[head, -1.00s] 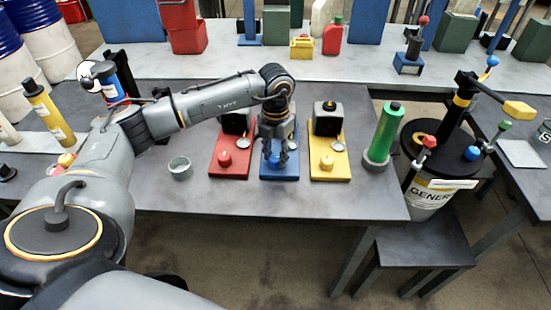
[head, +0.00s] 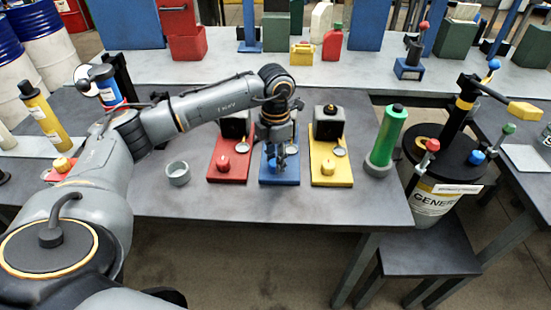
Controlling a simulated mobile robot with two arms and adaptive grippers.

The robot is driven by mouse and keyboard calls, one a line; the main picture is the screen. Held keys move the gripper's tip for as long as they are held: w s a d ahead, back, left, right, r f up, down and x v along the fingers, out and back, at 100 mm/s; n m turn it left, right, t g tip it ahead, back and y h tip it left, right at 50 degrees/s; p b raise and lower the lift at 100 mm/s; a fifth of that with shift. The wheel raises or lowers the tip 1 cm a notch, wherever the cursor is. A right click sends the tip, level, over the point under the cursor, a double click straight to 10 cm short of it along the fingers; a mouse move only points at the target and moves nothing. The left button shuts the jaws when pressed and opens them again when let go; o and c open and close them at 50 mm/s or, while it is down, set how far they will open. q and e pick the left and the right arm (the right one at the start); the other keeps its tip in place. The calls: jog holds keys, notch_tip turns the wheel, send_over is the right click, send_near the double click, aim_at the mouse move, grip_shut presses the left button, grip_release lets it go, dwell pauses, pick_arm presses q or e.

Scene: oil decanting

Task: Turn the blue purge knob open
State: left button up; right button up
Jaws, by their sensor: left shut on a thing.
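The blue purge station has a blue base plate (head: 290,180) and stands on the grey table between a red one and a yellow one. My left gripper (head: 276,166) reaches down over its front part, with the fingers pointing at the plate. The gripper is shut on the blue purge knob, which the fingers mostly hide. How far the knob is turned cannot be told. My right gripper is not in view.
The red station with its red knob (head: 223,163) is close on the left. The yellow station with its yellow knob (head: 328,167) is close on the right. A grey cup (head: 178,174), a green cylinder (head: 387,137) and a black-topped drum (head: 436,198) stand farther out.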

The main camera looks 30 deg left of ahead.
pick_arm(q)
jog(key=o, duration=1.2)
jog(key=shift+c, duration=0.2)
jog(key=shift+r, duration=0.1)
jog(key=shift+r, duration=0.35)
notch_tip(320, 180, up, 11)
